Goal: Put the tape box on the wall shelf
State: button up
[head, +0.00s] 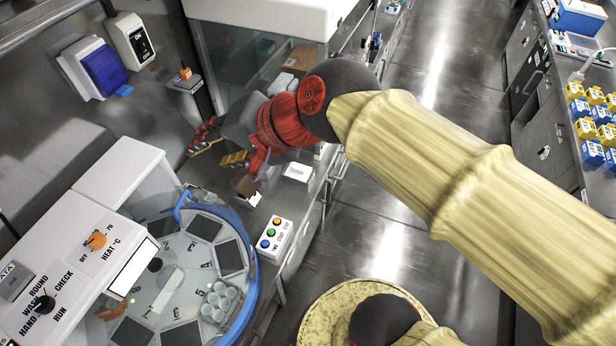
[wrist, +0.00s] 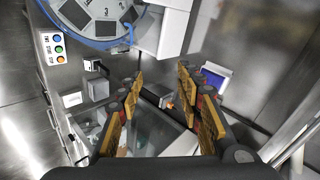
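My gripper (head: 216,148) is open, with its two fingers spread wide and nothing between them in the wrist view (wrist: 161,80). The wall shelf (head: 183,85) is a small grey ledge on the back wall, with a small orange item (head: 186,73) on it. In the wrist view the orange item (wrist: 167,101) shows beyond the gap between the fingers.
A white box (head: 298,172) and a three-button panel (head: 273,238) sit near the bench's front edge. A round blue-rimmed machine (head: 253,290) stands at left. A blue-fronted wall unit (head: 103,69) hangs left of the shelf. The aisle floor (head: 365,235) is clear.

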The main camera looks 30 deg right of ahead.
jog(key=s+d+f+n+g+h, duration=0.2)
jog(key=s+d+f+n+h, duration=0.3)
jog(key=s+d+f+n, duration=0.3)
jog(key=d+f, duration=0.3)
jog(key=d, duration=0.1)
jog(key=shift+s+d+g, duration=0.25)
jog(key=shift+s+g, duration=0.05)
jog(key=shift+s, duration=0.1)
notch_tip(320, 180, down, 18)
jog(key=b, duration=1.8)
jog(key=shift+c, duration=0.2)
